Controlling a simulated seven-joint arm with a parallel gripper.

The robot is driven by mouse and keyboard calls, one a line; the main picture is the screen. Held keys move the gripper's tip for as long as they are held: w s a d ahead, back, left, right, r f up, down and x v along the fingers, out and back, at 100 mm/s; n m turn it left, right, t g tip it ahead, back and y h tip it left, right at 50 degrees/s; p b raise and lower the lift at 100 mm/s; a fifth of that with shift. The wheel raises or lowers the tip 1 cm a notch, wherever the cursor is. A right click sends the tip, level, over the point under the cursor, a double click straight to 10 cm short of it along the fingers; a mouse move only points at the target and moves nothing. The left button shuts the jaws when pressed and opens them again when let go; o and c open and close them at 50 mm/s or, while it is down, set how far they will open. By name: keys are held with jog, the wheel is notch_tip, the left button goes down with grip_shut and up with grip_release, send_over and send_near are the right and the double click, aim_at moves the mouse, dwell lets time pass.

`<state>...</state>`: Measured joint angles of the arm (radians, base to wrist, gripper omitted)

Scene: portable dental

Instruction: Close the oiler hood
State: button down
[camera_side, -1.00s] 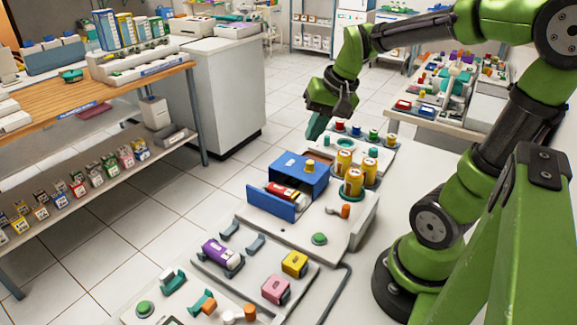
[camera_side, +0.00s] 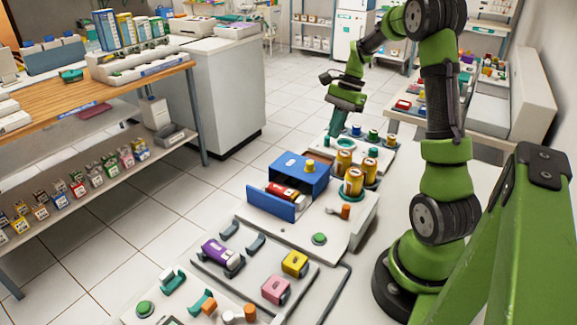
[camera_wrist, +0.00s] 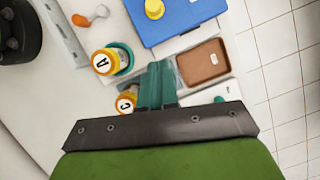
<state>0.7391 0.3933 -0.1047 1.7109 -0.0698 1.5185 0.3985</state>
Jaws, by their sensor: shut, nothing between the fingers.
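The oiler hood appears to be the blue box (camera_side: 313,172) with a yellow knob (camera_side: 309,166) on top, on a white base unit. Its front blue panel (camera_side: 270,203) stands out from the box, leaving a gap where a red and white item (camera_side: 282,191) shows. In the wrist view the blue top (camera_wrist: 185,20) is at the upper middle, with the knob (camera_wrist: 155,8) at the picture's top. My gripper (camera_side: 336,131) is shut and empty, pointing down behind the box, apart from it. Its teal fingers (camera_wrist: 156,75) show together in the wrist view, below the blue top.
Yellow-orange canisters, one marked A (camera_wrist: 106,61) and one marked C (camera_wrist: 125,103), stand beside the box. A brown tray (camera_wrist: 204,63) lies near my fingers. An orange-handled lever (camera_side: 345,211) and green button (camera_side: 319,239) are on the base. Purple (camera_side: 217,250), yellow and pink items sit in front.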

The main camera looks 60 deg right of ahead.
aim_at(318, 166)
jog(key=a+f, duration=0.2)
jog(key=w+a+f, duration=0.1)
jog(key=a+f, duration=0.1)
jog(key=shift+w+a+f, duration=0.1)
jog(key=shift+a+f, duration=0.1)
jog(key=shift+a, duration=0.1)
jog(key=shift+w+a, duration=0.15)
jog(key=shift+a, duration=0.35)
jog(key=shift+a, duration=0.35)
jog(key=a, duration=0.9)
jog(key=shift+d, duration=0.15)
